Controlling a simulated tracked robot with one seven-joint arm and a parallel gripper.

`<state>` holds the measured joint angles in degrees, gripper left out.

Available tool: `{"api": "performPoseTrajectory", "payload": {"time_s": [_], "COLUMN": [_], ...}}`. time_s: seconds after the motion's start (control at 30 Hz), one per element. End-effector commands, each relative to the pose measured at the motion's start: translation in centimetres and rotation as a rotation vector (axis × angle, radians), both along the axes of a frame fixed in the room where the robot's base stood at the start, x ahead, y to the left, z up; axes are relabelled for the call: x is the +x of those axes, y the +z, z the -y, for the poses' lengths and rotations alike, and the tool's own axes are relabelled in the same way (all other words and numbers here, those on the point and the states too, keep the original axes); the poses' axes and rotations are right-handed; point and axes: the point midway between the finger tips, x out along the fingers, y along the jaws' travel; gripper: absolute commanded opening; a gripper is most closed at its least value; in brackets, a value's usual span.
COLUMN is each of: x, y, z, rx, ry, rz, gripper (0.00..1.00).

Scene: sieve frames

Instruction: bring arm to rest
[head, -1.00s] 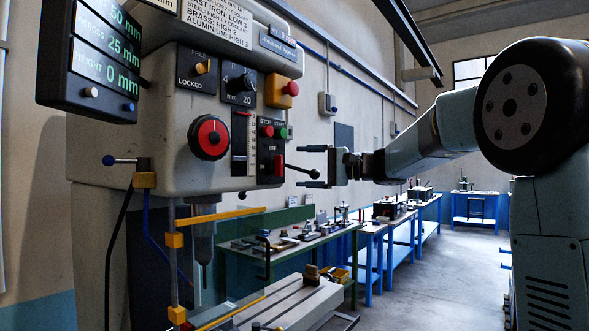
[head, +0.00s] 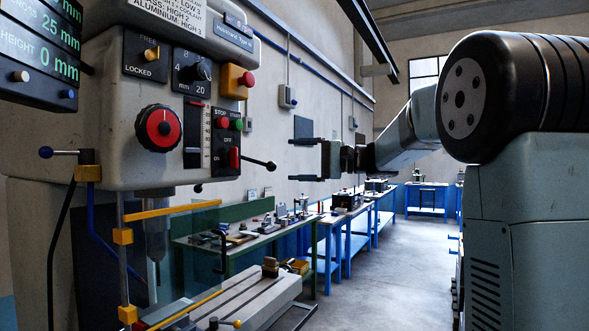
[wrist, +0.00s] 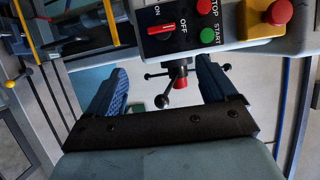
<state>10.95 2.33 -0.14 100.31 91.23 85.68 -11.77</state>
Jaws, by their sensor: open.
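My gripper (head: 304,159) is open and empty in the head view. Its two fingers point left toward the drilling machine (head: 115,230) and lie one above the other with a gap between them. In the wrist view my gripper (wrist: 160,88) shows its two blue-ridged fingers spread apart, with nothing held. A black lever handle (head: 260,163) of the machine ends just left of the fingers in the head view, apart from them in the picture. My arm reaches in from the right, bent at a large black joint.
The machine's panel has a red ON/OFF switch (head: 234,158), STOP and START buttons and an emergency button (head: 246,79). Below are a clear guard (head: 180,260) and a slotted table (head: 235,300). Workbenches (head: 255,236) line the wall. The floor (head: 390,270) at centre right is open.

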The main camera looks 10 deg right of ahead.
Motion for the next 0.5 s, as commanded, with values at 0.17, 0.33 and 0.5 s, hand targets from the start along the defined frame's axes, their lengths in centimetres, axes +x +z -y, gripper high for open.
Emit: {"api": "performPoseTrajectory", "payload": {"time_s": [0.17, 0.33, 0.5], "x": [-0.2, -3.0, -8.5], "y": [-0.1, -2.0, -6.4], "z": [-0.1, -1.3, -2.2], "rx": [-0.008, -0.122, -0.356], "ry": [0.000, -0.002, -0.016], "rz": [-0.002, -0.030, -0.073], "gripper": [0.85, 0.85, 0.85]}}
